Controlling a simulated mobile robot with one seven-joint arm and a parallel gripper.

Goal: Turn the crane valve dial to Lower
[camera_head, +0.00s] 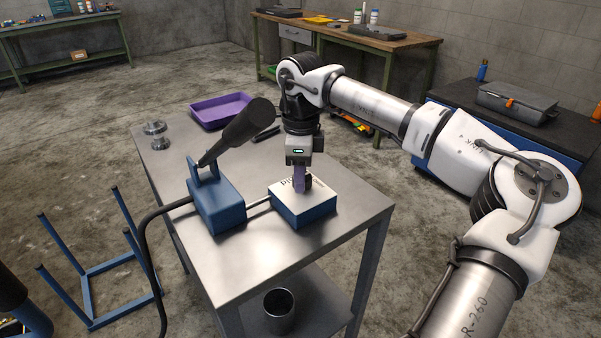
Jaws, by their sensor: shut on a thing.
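The crane valve is a blue box with a white top panel (287,201) on the metal table. Its dark dial (308,182) stands on the panel and is mostly hidden by the fingers. My gripper (300,183) reaches down from above, with its purple fingers shut on the dial. Dark lettering shows on the panel at the left of the fingers, but it is partly covered and too small to read fully. I cannot tell which setting the dial points to.
A blue pump (217,207) with a long black handle (238,129) stands left of the valve, joined by a hose. A purple tray (220,110) and a metal shaft part (156,134) lie farther back. The table's front corner (228,284) is clear.

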